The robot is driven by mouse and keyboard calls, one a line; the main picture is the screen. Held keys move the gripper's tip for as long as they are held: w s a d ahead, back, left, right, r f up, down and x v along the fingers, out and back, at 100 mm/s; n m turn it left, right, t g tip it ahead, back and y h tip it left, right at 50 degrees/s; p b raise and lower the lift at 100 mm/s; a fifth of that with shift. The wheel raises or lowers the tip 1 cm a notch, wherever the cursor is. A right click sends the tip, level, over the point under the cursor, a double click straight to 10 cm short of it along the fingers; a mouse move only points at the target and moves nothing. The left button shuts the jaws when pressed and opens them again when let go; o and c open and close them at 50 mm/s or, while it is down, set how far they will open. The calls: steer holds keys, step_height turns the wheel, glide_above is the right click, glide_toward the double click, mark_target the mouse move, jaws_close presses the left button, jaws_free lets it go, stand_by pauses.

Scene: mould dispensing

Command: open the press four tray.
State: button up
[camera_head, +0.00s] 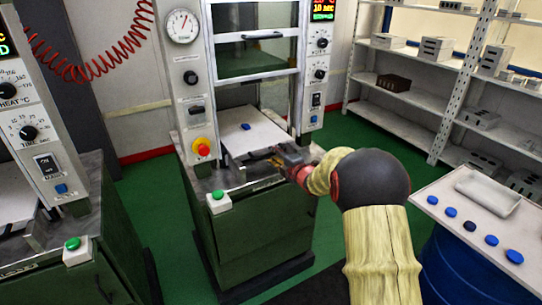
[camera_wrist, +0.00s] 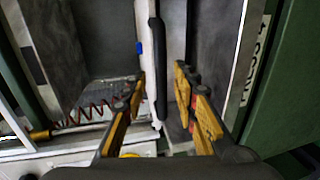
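The press four (camera_head: 240,245) stands in the middle of the head view, and a "PRESS 4" label (camera_wrist: 254,60) shows in the wrist view. Its pale flat tray (camera_head: 262,137) is in the lower opening, with a blue piece (camera_head: 246,126) on top. In the wrist view the tray's thin edge (camera_wrist: 143,20) appears edge-on, with a dark bar (camera_wrist: 157,70) along it. My gripper (camera_head: 276,156) is at the tray's front. Its yellow fingers (camera_wrist: 160,80) are apart, one on each side of the bar, with a visible gap on the right.
A green button box (camera_head: 218,201) and a red knob (camera_head: 202,148) are left of my gripper. Another press (camera_head: 40,150) stands at the left. A side table (camera_head: 437,190) with several blue pieces and a pale dish (camera_head: 488,191) is at the right. Shelves are behind.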

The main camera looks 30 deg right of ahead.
steer(key=shift+x, duration=1.45)
steer(key=shift+c, duration=0.8)
jaws_close()
